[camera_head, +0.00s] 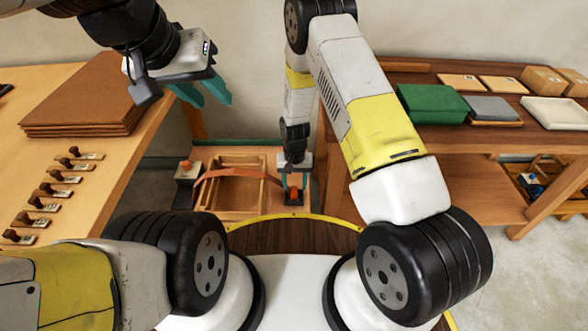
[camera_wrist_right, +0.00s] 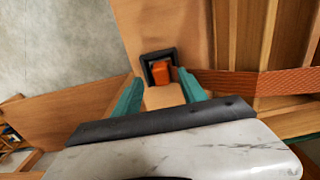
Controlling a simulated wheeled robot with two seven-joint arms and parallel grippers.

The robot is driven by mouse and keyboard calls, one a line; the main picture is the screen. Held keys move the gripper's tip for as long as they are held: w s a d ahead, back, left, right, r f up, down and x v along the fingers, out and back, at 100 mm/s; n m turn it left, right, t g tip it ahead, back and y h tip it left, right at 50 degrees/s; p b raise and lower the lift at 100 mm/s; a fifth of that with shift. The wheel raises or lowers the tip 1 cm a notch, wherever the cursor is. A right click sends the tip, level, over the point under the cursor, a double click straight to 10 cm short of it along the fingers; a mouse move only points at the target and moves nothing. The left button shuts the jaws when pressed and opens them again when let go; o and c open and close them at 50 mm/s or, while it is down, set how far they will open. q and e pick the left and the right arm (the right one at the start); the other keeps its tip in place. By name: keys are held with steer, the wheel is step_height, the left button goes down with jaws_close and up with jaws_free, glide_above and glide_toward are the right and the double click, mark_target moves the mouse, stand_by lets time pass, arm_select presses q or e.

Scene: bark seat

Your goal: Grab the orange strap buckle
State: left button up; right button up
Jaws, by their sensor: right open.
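The orange strap buckle (camera_wrist_right: 161,73) sits in a black frame on a wooden surface. In the head view the buckle (camera_head: 292,196) shows at the right end of the orange strap (camera_head: 228,172). The strap (camera_wrist_right: 240,83) runs off to the right in the wrist view. My right gripper (camera_wrist_right: 162,86) is open, with the buckle between or just beyond its teal fingertips; contact cannot be told. In the head view my right gripper (camera_head: 294,180) points down at the buckle and partly hides it. My left gripper (camera_head: 208,95) is raised, open and empty, away from the buckle.
The strap crosses a wooden tray (camera_head: 232,196); another orange-topped block (camera_head: 186,170) stands at its left. A left table (camera_head: 60,115) holds brown sheets (camera_head: 85,95) and several stamp-like tools (camera_head: 50,190). A right bench (camera_head: 440,135) holds a green box (camera_head: 432,104).

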mark_target(294, 188)
steer(key=shift+w+a+f, duration=0.1)
steer(key=shift+f, duration=1.85)
jaws_close()
